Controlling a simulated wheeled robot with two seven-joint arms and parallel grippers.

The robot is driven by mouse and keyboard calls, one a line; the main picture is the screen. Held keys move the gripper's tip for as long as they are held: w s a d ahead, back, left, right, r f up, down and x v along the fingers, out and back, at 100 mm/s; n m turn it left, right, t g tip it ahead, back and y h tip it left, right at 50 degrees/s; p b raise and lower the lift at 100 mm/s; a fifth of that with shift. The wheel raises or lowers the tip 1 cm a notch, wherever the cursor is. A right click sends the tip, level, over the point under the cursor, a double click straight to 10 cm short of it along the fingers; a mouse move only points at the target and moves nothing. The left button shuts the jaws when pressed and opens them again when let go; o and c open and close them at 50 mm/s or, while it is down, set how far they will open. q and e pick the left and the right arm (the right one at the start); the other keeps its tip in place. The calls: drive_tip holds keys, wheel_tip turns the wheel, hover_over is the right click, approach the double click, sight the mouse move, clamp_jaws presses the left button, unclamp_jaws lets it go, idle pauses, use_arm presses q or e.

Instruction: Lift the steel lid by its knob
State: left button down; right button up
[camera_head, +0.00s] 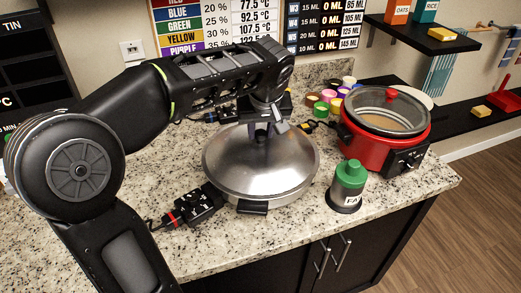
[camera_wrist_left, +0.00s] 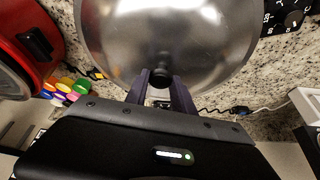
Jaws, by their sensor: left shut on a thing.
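The steel lid (camera_head: 262,172) is a shiny dome on the pot on the granite counter. It also fills the top of the left wrist view (camera_wrist_left: 170,35). A dark handle of the pot (camera_head: 252,207) shows at the front. The lid's black knob (camera_wrist_left: 161,72) sits between the fingers of my left gripper (camera_wrist_left: 161,82), which is shut on it. In the head view my left gripper (camera_head: 262,135) reaches down onto the lid's centre and mostly hides the knob. I cannot tell whether the lid is clear of the pot's rim. My right gripper is not in view.
A red slow cooker (camera_head: 360,150) with a glass lid stands right of the pot. A green-capped bottle (camera_head: 348,185) stands in front of it. Several coloured caps (camera_head: 322,104) lie behind.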

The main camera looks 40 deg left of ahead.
use_arm(q)
drive_tip(key=shift+r, duration=0.1)
idle(0.3)
wheel_tip(320, 180, up, 10)
idle(0.5)
idle(0.6)
